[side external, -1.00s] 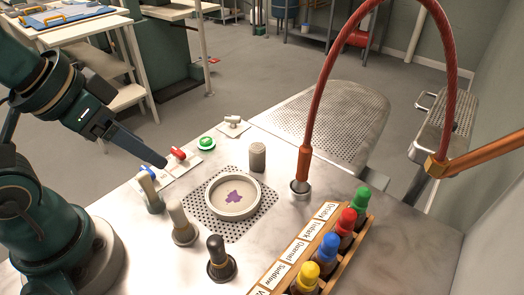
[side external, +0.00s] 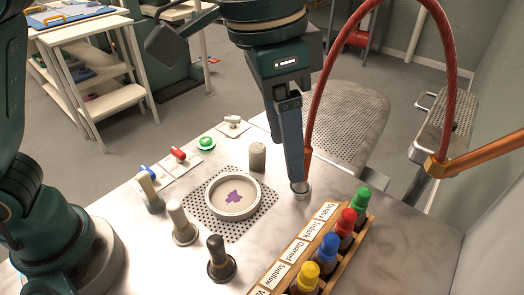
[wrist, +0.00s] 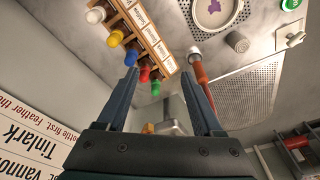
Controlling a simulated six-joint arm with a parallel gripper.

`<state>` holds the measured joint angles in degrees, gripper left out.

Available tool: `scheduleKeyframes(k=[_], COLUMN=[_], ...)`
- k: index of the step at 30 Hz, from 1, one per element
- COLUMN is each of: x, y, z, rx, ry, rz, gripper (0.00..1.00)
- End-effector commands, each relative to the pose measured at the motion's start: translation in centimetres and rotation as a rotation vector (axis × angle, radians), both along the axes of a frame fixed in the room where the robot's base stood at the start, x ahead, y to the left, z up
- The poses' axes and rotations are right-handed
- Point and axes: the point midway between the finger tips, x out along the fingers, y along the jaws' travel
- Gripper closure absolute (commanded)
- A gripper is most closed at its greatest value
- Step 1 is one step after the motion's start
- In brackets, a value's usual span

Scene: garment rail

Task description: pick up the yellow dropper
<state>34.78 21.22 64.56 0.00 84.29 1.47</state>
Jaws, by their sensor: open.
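The yellow dropper (side external: 307,274) stands in a wooden rack (side external: 330,262) at the front right of the bench, between the blue dropper and the picture's lower edge. In the wrist view the yellow dropper (wrist: 116,38) is up and left of my fingers, between a white and a blue dropper. My gripper (wrist: 160,77) is open and empty. In the side view my gripper (side external: 297,186) points down beside the foot of the red hose, behind the rack and away from the yellow dropper. The lower part of the yellow dropper is hidden by the rack.
Blue (side external: 329,246), red (side external: 346,222) and green (side external: 360,202) droppers share the rack. The red hose (side external: 318,115) arches close to my gripper. A round dish (side external: 233,212) with a purple patch and several upright posts stand left. Bare bench lies between dish and rack.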

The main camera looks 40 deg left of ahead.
Motion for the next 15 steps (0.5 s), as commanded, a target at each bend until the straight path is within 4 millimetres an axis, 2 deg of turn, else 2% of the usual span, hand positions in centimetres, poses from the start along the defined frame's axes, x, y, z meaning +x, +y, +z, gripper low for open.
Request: scheduleKeyframes(k=[1,6,11,15], x=[-0.4,-2.1,-3.9,-4.7], y=[-1.8,-6.2,-7.9,-8.3], z=[-1.3,-4.9,-7.7,-8.6], rx=[0.018,0.065,0.108,0.121], ry=[0.024,0.078,0.121,0.131], rz=[-0.052,-0.176,-0.245,-0.268], gripper=[0.32,0.32,0.32,0.32])
